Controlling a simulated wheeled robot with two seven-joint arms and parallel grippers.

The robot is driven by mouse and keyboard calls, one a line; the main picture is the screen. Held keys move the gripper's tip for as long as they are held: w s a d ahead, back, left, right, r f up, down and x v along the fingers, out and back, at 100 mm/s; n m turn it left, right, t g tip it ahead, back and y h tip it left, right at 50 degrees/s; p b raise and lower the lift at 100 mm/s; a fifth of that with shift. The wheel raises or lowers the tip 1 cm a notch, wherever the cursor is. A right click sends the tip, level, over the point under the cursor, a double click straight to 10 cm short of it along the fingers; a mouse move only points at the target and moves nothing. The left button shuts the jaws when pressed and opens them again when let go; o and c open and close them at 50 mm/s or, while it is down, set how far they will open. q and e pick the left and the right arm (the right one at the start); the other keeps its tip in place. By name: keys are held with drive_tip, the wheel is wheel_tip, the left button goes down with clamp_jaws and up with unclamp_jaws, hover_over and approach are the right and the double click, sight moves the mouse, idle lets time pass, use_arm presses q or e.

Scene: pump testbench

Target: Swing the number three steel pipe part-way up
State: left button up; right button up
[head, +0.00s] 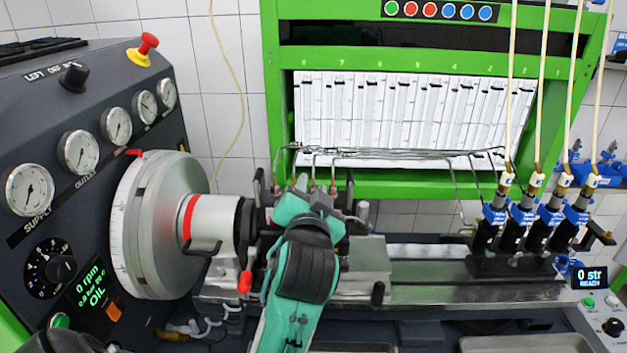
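Several thin steel pipes (400,155) run from above the pump (258,218) at centre to the injectors (520,224) at right. They lie close together and cross in front of the white measuring panel. I cannot tell which one is number three. My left gripper (306,196) is at the pump's top, just under the left ends of the pipes. My own wrist hides most of its fingers and part of the pump. I cannot see whether it holds a pipe or is open. My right gripper is not in view.
A large flywheel (150,225) and a gauge console (75,150) stand at left. The green frame (272,100) holds the measuring panel (415,110) behind the pipes. Pale hoses (540,85) hang down to the injectors. A steel bed (425,270) lies between pump and injectors, mostly clear.

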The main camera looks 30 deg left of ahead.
sight(314, 169)
use_arm(q)
drive_tip(key=p+x, duration=0.2)
drive_tip(key=x, duration=0.5)
drive_tip(key=shift+r+p, duration=0.1)
drive_tip(key=shift+p, duration=0.2)
drive_tip(key=shift+w+a, duration=0.25)
drive_tip(key=shift+w, duration=0.15)
drive_tip(key=shift+w+a, duration=0.1)
drive_tip(key=shift+w, duration=0.1)
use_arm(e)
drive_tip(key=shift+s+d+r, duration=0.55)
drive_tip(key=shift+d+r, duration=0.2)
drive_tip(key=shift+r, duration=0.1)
use_arm(q)
drive_tip(key=c, duration=0.6)
drive_tip(key=shift+w, duration=0.1)
clamp_jaws()
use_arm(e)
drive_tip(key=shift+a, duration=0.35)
